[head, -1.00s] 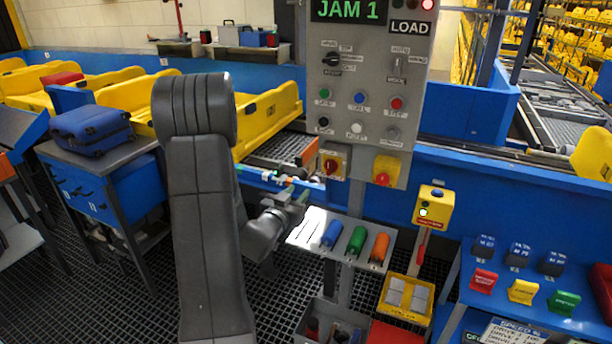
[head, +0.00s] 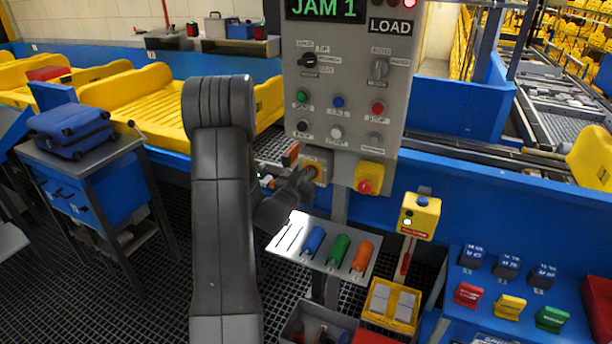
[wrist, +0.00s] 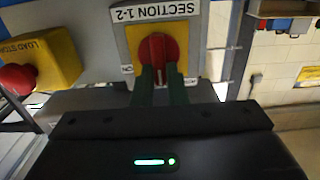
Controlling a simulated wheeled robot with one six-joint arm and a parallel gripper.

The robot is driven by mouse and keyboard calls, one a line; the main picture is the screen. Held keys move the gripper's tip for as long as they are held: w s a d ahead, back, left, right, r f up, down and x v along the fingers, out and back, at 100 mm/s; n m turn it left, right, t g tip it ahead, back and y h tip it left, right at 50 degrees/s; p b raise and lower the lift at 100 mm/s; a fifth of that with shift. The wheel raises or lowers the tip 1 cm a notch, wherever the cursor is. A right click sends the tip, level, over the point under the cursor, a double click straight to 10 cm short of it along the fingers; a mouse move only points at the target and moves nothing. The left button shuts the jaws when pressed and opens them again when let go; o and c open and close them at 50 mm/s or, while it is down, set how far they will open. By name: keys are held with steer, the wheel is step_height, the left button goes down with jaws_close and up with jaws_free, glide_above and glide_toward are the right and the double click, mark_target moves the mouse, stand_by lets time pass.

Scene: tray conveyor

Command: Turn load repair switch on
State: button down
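The red rotary switch (wrist: 157,48) sits on a yellow plate labelled SECTION 1-2 at the panel's lower left corner. In the head view the switch (head: 309,172) is partly covered by my gripper (head: 303,180). No label naming it load repair is readable. In the wrist view, my gripper (wrist: 161,84) has two green fingers a small gap apart, at the near end of the switch's handle, one to each side. I cannot tell whether they touch it. The grey panel (head: 350,120) carries a LOAD sign and a JAM 1 display.
A yellow box with a red LOAD STOP button (wrist: 18,78) is beside the switch; it also shows in the head view (head: 368,178). A shelf with blue, green and orange cylinders (head: 338,250) is below. A yellow box on a post (head: 419,215) stands to the right.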

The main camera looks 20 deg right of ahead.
steer(key=shift+f+m+b, duration=0.15)
steer(key=shift+m+b, duration=0.15)
steer(key=shift+b, duration=0.6)
steer(key=shift+s+d+f+m+b, duration=0.2)
steer(key=shift+m+b, duration=2.65)
steer(key=shift+b, duration=1.1)
steer(key=shift+s+d+f+m+b, duration=0.1)
steer(key=shift+s+f+m+b, duration=0.05)
steer(key=shift+m+b, duration=3.3)
steer(key=shift+s+d+f+m+b, duration=0.1)
steer(key=shift+s+f+m+b, duration=0.1)
steer(key=shift+m+b, duration=3.2)
steer(key=shift+n+b, duration=1)
steer(key=shift+b, duration=0.15)
steer(key=c, duration=1.4)
jaws_free()
steer(key=shift+c, duration=0.2)
